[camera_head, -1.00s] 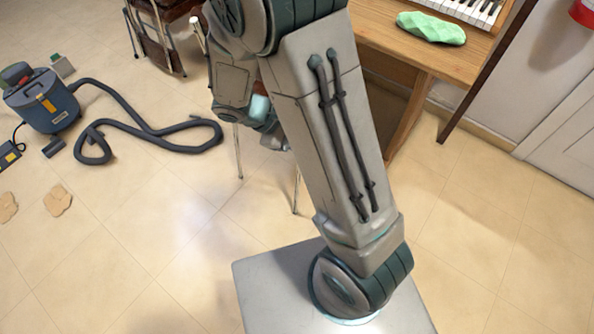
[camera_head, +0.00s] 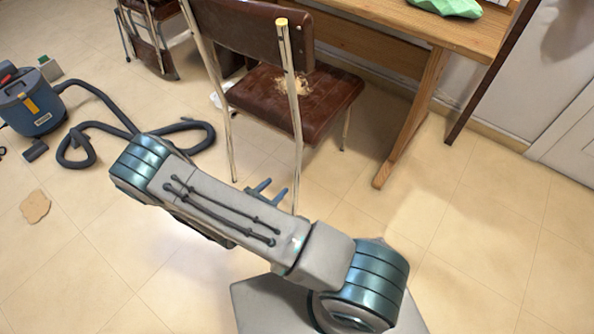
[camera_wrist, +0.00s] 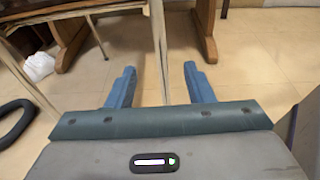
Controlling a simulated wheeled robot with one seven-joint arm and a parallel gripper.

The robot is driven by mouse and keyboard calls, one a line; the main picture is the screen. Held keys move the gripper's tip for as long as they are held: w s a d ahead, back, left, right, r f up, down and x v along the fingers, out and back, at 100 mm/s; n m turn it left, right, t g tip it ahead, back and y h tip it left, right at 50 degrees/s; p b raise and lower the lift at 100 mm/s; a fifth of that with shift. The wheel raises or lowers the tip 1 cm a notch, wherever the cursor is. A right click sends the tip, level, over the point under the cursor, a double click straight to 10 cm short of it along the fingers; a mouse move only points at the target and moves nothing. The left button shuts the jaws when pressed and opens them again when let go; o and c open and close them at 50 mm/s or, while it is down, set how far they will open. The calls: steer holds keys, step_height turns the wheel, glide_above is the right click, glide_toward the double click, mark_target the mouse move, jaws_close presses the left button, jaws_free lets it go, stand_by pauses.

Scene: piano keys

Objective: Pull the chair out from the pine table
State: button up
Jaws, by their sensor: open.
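The chair (camera_head: 300,105) has a worn brown seat, a brown backrest and pale metal legs. Its back faces me, and its seat's far side is close to the pine table (camera_head: 440,60). My gripper (camera_head: 268,190) is low, near the foot of the chair's right rear leg. In the wrist view my gripper (camera_wrist: 160,82) is open, with its two blue fingers apart. A pale chair leg (camera_wrist: 157,40) shows between them in the picture; I cannot tell whether it is between the fingers or beyond them. The table's wooden foot (camera_wrist: 206,30) shows behind.
A blue vacuum cleaner (camera_head: 35,105) with a looping dark hose (camera_head: 80,150) is at the left. Another folded chair (camera_head: 150,40) stands at the back left. A tan scrap (camera_head: 35,206) lies on the floor. The floor at the right is clear.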

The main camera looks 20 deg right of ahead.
steer(key=b+x, duration=0.3)
steer(key=x, duration=1)
steer(key=shift+w+d+f, duration=0.1)
steer(key=shift+d, duration=0.1)
jaws_close()
glide_toward(296, 169)
steer(key=s+a+f, duration=0.2)
steer(key=s+a, duration=0.4)
steer(key=a, duration=0.2)
steer(key=shift+a+f+p, duration=0.2)
steer(key=shift+a+p, duration=0.15)
steer(key=shift+p, duration=0.1)
stand_by(1.5)
steer(key=shift+o, duration=0.8)
jaws_free()
